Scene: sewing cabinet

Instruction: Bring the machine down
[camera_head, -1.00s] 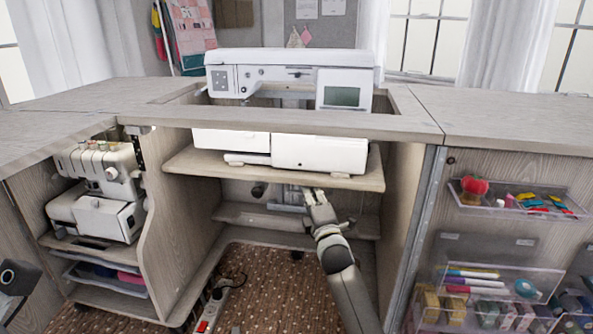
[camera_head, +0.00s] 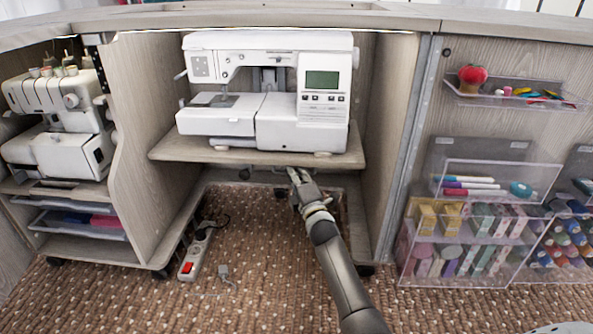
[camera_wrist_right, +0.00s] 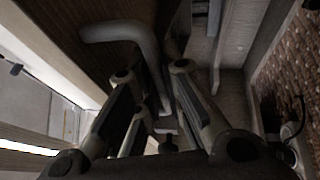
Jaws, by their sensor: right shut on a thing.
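The white sewing machine (camera_head: 270,90) stands upright on a wooden lift shelf (camera_head: 190,150) inside the cabinet's middle opening. Its top is below the cabinet top (camera_head: 470,24). My right gripper (camera_head: 298,176) is under the front edge of the shelf, reaching up from below. In the right wrist view, my right gripper (camera_wrist_right: 152,72) is shut on a grey bent lever (camera_wrist_right: 125,30) that runs between its fingers. The lever is mostly hidden in the head view. My left gripper is not in view.
A serger (camera_head: 60,130) stands in the left compartment. Clear trays and boxes of sewing supplies (camera_head: 480,225) hang on the right door. A power strip (camera_head: 193,258) lies on the carpet below the opening, which is otherwise mostly free.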

